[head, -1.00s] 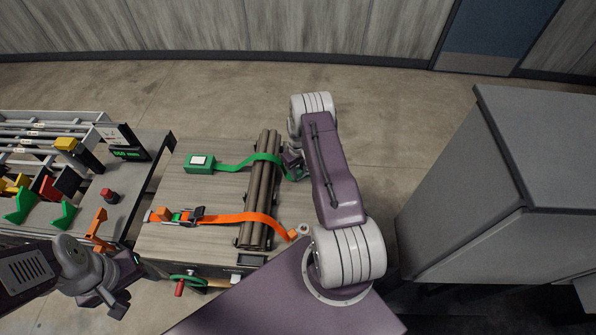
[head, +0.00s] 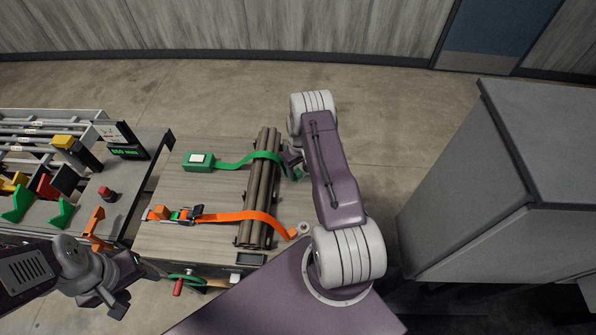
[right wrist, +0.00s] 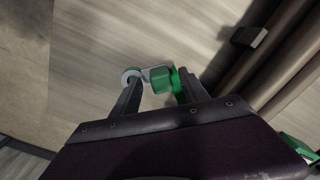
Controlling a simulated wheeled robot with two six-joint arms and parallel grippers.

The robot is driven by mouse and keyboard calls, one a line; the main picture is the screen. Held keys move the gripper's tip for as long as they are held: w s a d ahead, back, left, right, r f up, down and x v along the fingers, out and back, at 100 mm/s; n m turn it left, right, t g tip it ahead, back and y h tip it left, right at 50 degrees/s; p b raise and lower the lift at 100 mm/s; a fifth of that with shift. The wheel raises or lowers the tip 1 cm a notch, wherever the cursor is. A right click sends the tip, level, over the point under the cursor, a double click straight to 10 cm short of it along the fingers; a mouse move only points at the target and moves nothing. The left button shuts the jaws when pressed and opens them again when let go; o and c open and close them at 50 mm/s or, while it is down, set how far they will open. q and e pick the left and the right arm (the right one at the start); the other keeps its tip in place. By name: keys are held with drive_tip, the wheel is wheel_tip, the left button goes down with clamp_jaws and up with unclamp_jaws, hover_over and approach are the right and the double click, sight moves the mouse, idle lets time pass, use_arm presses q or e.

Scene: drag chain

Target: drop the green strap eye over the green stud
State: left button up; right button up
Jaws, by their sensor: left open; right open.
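The green strap (head: 232,165) runs from a green box (head: 199,161) across a bundle of brown pipes (head: 262,190) and down its right side. My right gripper (head: 292,160) is low beside the strap's right end, partly hidden by my arm. In the right wrist view its two fingers (right wrist: 157,92) stand apart, with a green end piece (right wrist: 162,79) between their tips. A pale grey ring (right wrist: 131,76) lies by the left fingertip. I cannot tell whether that is the eye or part of the stud. My left gripper (head: 117,297) is open and empty at the lower left.
An orange strap (head: 235,217) crosses the pipes nearer me, ending by a small grey round part (head: 304,228). A bench (head: 130,185) with coloured brackets and a red button (head: 108,194) stands left. A large grey cabinet (head: 480,190) stands right.

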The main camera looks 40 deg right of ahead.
wheel_tip(320, 180, up, 8)
drive_tip(key=shift+f+b, duration=0.2)
drive_tip(key=shift+b, duration=0.6)
drive_tip(key=shift+r, duration=0.55)
